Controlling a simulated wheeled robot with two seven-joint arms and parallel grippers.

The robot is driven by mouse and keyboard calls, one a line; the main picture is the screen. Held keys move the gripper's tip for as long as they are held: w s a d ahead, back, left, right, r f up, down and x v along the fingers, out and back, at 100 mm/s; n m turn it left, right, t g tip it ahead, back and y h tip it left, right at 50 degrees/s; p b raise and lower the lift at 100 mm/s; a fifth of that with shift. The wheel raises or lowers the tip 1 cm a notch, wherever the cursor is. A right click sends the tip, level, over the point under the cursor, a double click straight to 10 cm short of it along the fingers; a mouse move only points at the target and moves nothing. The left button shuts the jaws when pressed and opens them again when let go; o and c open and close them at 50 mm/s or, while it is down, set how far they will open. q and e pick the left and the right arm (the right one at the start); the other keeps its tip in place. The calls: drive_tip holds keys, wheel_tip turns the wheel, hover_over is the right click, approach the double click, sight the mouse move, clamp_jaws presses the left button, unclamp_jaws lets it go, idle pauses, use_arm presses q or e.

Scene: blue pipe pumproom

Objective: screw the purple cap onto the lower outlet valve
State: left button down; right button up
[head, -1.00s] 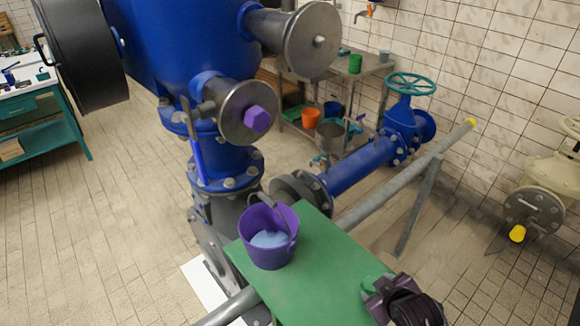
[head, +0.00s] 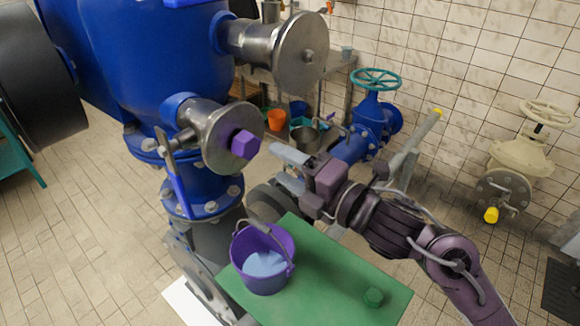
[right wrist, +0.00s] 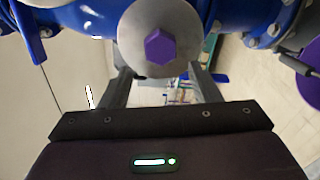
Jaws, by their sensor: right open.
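The purple hexagonal cap (head: 245,144) sits at the centre of the round metal disc (head: 220,140) of the lower outlet valve, on the blue vessel. I cannot tell how tightly it is seated. It also shows head-on in the right wrist view (right wrist: 160,46). My right gripper (head: 286,162) is open and empty, a little to the right of the cap and apart from it. In the right wrist view its fingers (right wrist: 162,78) stand apart below the cap, with nothing between them. My left gripper is not in view.
An upper outlet disc (head: 300,58) juts out above. A blue pipe with a teal handwheel (head: 376,79) lies behind.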

sight(252, 148)
drive_tip(key=x, duration=0.2)
drive_tip(key=shift+w+a+r, duration=0.1)
drive_tip(key=shift+w+a, duration=0.15)
drive_tip(key=shift+w, duration=0.05)
drive_tip(key=x, duration=0.5)
drive_tip(key=shift+b+x, duration=0.4)
drive_tip(key=shift+x, duration=0.4)
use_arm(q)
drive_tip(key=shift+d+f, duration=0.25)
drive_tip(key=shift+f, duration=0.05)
